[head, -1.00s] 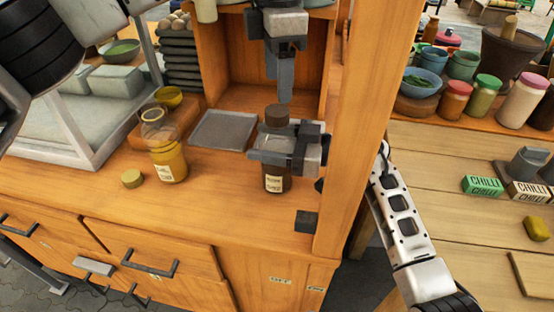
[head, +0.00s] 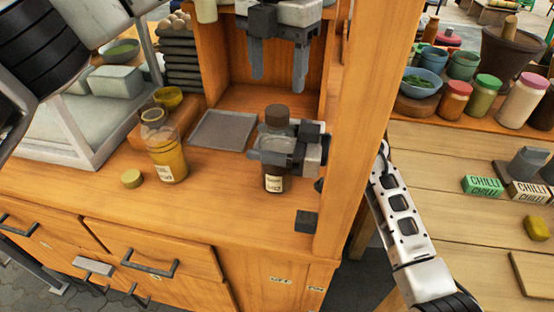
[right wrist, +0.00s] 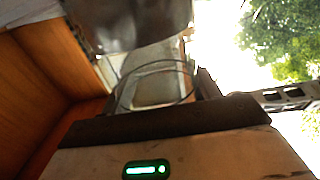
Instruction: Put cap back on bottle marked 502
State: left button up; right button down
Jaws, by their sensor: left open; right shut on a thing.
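A dark glass bottle (head: 274,184) with a pale label stands upright on the wooden counter. A brown cap (head: 277,114) sits on its mouth; I cannot tell how tightly. The label is too small to read surely. My right gripper (head: 268,146) is shut around the bottle's upper body from the right. My left gripper (head: 278,84) is open and empty, fingers pointing down above the cap and apart from it. A clear bottle (head: 170,165) with yellow contents stands open to the left, a yellow cap (head: 131,178) on the counter beside it. The right wrist view shows blurred glass close up.
A grey tray (head: 223,130) lies left of the held bottle. A wooden post (head: 362,110) rises close to its right. A small dark block (head: 307,221) sits near the counter's front edge. The counter front between the bottles is clear.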

aim_at(277, 110)
pick_arm(q)
notch_tip(277, 110, down, 7)
jog(key=shift+r, duration=0.1)
dwell(0.4)
jog(key=c, duration=1)
jog(key=shift+c, duration=0.2)
jog(key=o, duration=1.1)
jog(key=shift+o, duration=0.2)
notch_tip(277, 110, up, 12)
